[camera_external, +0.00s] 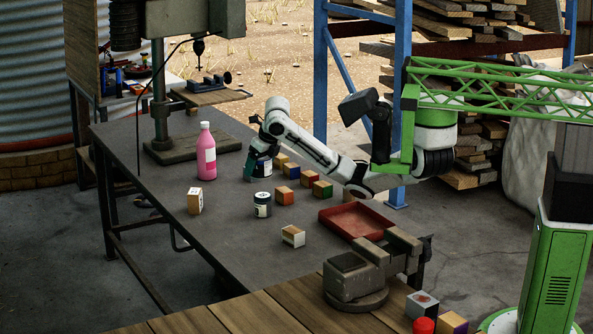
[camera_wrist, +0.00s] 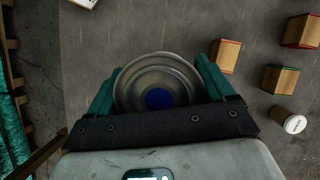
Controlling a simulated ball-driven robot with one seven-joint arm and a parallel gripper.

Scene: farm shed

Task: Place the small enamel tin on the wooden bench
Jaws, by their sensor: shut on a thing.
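A small round tin (camera_wrist: 156,84) with a bare metal rim and a blue spot in its middle is between the teal fingers of my gripper (camera_wrist: 160,88) in the wrist view. In the external view the tin (camera_external: 263,169) is dark with a pale label, and my gripper (camera_external: 259,158) is shut on it from above, at the far part of the dark metal table (camera_external: 160,160). I cannot tell whether its base touches the table. The wooden bench (camera_external: 250,315), with brown planks, is at the bottom of the external view, well away from the tin.
Several small blocks (camera_external: 284,195) stand right of the tin. A dark jar (camera_external: 262,204), a pink bottle (camera_external: 207,155) and a red tray (camera_external: 355,221) are on the metal table. A vise (camera_external: 354,280) and a red-capped item (camera_external: 423,325) occupy the bench's right side; its left planks look clear.

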